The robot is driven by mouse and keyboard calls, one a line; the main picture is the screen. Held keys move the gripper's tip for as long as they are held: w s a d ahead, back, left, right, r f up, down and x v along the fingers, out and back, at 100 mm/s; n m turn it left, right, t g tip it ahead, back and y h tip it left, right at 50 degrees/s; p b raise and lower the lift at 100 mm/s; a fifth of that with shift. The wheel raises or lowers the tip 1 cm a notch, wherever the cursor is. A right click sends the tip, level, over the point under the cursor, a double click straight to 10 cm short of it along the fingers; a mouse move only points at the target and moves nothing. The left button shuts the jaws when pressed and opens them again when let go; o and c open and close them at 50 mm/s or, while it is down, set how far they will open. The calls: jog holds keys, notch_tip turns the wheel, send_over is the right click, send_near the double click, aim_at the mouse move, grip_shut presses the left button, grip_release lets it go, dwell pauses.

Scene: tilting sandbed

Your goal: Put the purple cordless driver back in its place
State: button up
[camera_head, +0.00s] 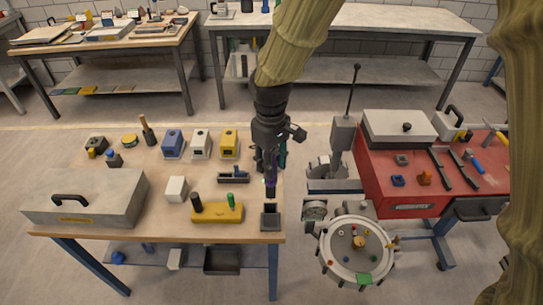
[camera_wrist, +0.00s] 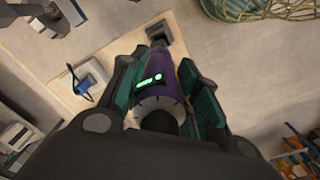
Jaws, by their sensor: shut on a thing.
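My gripper (camera_head: 270,160) is shut on the purple cordless driver (camera_wrist: 172,82), near the right edge of the wooden table (camera_head: 150,225). The driver points downward in the head view; its purple body (camera_head: 272,172) shows between the fingers. In the wrist view, it lies between the two teal-padded fingers, with a lit green display facing the camera. A dark square holder (camera_head: 270,219) stands on the table's front right corner, just below the driver's dark end in the head view. It also shows beyond the driver in the wrist view (camera_wrist: 159,33). I cannot tell whether they touch.
A yellow block (camera_head: 217,213) with black and green handles stands left of the holder. A dark tray (camera_head: 233,178) lies behind it. Blue, white and yellow boxes (camera_head: 201,144) stand farther back. Right are a round drum (camera_head: 353,250) and a red cabinet (camera_head: 405,190).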

jog(key=shift+r+p, duration=0.1)
jog(key=shift+p, duration=0.2)
jog(key=b, duration=0.1)
send_over(271, 191)
jog(key=w, duration=0.1)
jog(key=shift+w+f, duration=0.2)
jog(key=shift+f, duration=2.1)
jog(key=shift+p, duration=0.3)
jog(key=shift+f+b, duration=1.3)
jog(key=shift+f, duration=2.45)
dwell(0.4)
jog(key=o, duration=1.6)
